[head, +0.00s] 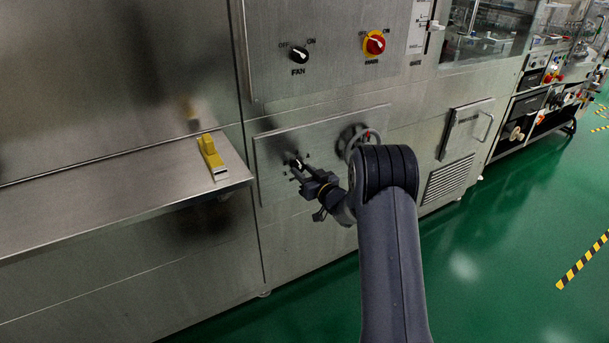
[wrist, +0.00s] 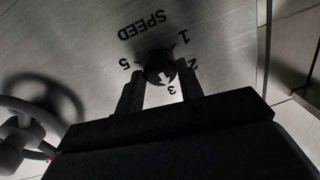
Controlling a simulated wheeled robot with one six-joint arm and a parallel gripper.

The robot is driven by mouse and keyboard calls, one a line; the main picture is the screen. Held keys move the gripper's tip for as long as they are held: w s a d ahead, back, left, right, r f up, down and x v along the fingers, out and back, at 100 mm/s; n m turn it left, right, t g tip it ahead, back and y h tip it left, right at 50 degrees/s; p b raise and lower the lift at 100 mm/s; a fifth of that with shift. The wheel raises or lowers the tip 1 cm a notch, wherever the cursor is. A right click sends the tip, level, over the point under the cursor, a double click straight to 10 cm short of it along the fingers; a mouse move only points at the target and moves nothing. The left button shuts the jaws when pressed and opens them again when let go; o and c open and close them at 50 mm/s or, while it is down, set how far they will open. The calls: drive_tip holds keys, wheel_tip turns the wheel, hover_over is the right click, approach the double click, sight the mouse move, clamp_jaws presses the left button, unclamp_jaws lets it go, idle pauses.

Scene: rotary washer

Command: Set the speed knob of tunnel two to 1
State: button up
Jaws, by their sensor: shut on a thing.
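The speed knob (head: 297,163) is a small black knob on the lower steel panel in the head view, partly hidden by my gripper (head: 306,173). In the wrist view the knob (wrist: 158,66) sits below the upside-down word SPEED, with the numbers 1, 2, 3 and 5 visible around it. Its white mark appears to point toward 3. My gripper's two fingers (wrist: 160,84) stand on either side of the knob and are shut on it. No label naming tunnel two is readable.
A grey handwheel (head: 352,142) with a red mark is just right of my gripper. Above are the black FAN switch (head: 299,55) and a red-yellow switch (head: 374,42). A steel shelf (head: 100,190) with a yellow object (head: 211,155) juts out at left. Green floor is open at right.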

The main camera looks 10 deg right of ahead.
drive_tip(key=n+b, duration=0.5)
drive_tip(key=b, duration=0.1)
drive_tip(key=shift+f+n, duration=0.15)
drive_tip(key=shift+n, duration=0.25)
drive_tip(key=n+h+b, duration=0.1)
drive_tip(key=n+b, duration=0.5)
drive_tip(key=shift+a, duration=0.1)
drive_tip(key=n+b, duration=0.5)
drive_tip(key=b, duration=0.1)
drive_tip(key=shift+n+h, duration=0.4)
drive_tip(key=shift+a+r+n+b, duration=0.15)
drive_tip(key=shift+n+b, duration=0.3)
drive_tip(key=shift+n, duration=0.55)
drive_tip(key=shift+d+r+n+b, duration=0.1)
drive_tip(key=shift+n+b, duration=0.3)
drive_tip(key=shift+n, duration=0.6)
drive_tip(key=o, duration=1)
drive_tip(key=shift+s, duration=0.1)
